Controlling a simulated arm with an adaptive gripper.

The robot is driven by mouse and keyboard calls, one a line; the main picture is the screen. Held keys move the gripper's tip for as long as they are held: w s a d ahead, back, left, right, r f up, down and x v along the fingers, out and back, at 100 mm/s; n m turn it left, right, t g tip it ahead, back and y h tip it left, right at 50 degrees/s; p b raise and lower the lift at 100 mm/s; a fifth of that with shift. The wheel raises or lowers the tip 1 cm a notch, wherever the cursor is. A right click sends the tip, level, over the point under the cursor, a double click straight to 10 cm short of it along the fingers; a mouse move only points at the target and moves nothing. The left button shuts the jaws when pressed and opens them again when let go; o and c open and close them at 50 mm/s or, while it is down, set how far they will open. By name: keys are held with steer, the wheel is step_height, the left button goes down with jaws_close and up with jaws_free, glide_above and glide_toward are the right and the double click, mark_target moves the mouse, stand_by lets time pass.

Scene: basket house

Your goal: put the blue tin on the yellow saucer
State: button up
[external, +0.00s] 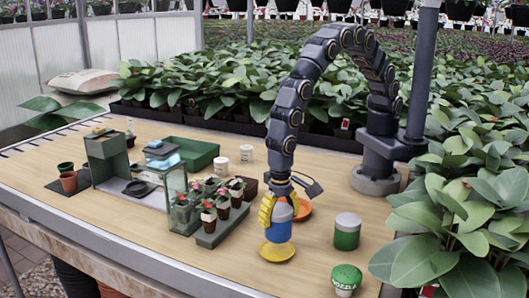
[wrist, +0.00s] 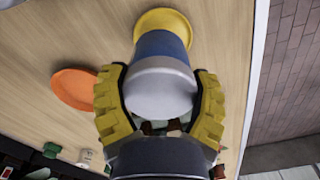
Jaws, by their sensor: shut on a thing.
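The blue tin (external: 278,230) has a blue side and a pale grey top and stands upright. My gripper (external: 281,205) is shut on it from above, near its top. In the wrist view the yellow fingers of my gripper (wrist: 160,105) lie on both sides of the blue tin (wrist: 163,80). The yellow saucer (external: 277,252) is directly under the tin, and it also shows past the tin's far end in the wrist view (wrist: 163,20). The tin covers part of the saucer. I cannot tell whether the tin's bottom touches it.
An orange saucer (external: 303,208) lies just behind my gripper, and a green tin (external: 347,232) stands to the right. A green-lidded jar (external: 346,279) is near the front edge. Potted flowers in a grey tray (external: 222,229) stand left. Table to the front left is clear.

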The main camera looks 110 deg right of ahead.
mark_target(278, 230)
steer(key=shift+w+a+f, duration=0.1)
steer(key=shift+w+f, duration=0.05)
steer(key=shift+f, duration=1.6)
steer(key=shift+f, duration=0.15)
steer(key=o, duration=1.2)
step_height(278, 230, up, 12)
steer(key=shift+w+f, duration=0.1)
steer(key=shift+f, duration=0.15)
steer(key=shift+r, duration=0.45)
